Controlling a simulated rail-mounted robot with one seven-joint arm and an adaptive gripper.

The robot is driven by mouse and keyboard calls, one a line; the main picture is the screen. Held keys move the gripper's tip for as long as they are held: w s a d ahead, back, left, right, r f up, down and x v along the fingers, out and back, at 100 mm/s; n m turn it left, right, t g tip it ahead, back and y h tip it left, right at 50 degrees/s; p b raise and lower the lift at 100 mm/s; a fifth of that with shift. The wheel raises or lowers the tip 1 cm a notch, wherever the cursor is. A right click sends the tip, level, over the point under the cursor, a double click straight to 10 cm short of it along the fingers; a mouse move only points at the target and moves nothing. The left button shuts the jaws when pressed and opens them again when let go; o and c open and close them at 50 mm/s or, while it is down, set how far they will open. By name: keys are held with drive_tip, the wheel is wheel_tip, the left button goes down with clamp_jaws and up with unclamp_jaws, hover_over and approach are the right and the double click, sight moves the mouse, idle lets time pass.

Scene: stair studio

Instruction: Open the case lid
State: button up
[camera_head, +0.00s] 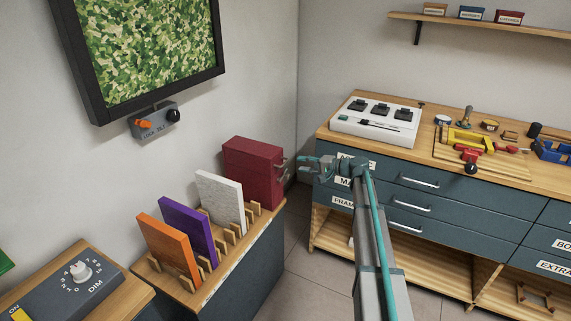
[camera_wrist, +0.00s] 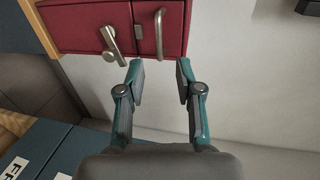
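The case is a dark red box (camera_head: 252,172) at the far end of the wooden-topped cabinet by the wall. Its front face (camera_wrist: 78,30) shows in the wrist view with a metal latch lever (camera_wrist: 112,43) and a curved metal handle (camera_wrist: 158,32). The lid looks closed. My gripper (camera_head: 305,166) is just right of the case in the head view. In the wrist view my gripper (camera_wrist: 158,72) has its fingers apart with nothing between them. The fingertips point at the front face near the handle, and they look apart from it.
Orange (camera_head: 169,248), purple (camera_head: 187,231) and white (camera_head: 220,201) panels stand in a wooden rack left of the case. A workbench (camera_head: 420,213) with drawers stands to the right, with tools on top. Open floor (camera_head: 310,265) lies between cabinet and workbench.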

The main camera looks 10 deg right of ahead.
sight(285, 163)
drive_tip(key=x, duration=0.8)
drive_tip(key=shift+w+a+f+p, duration=0.1)
drive_tip(key=shift+w+a+p, duration=0.15)
drive_tip(key=shift+p, duration=0.15)
clamp_jaws()
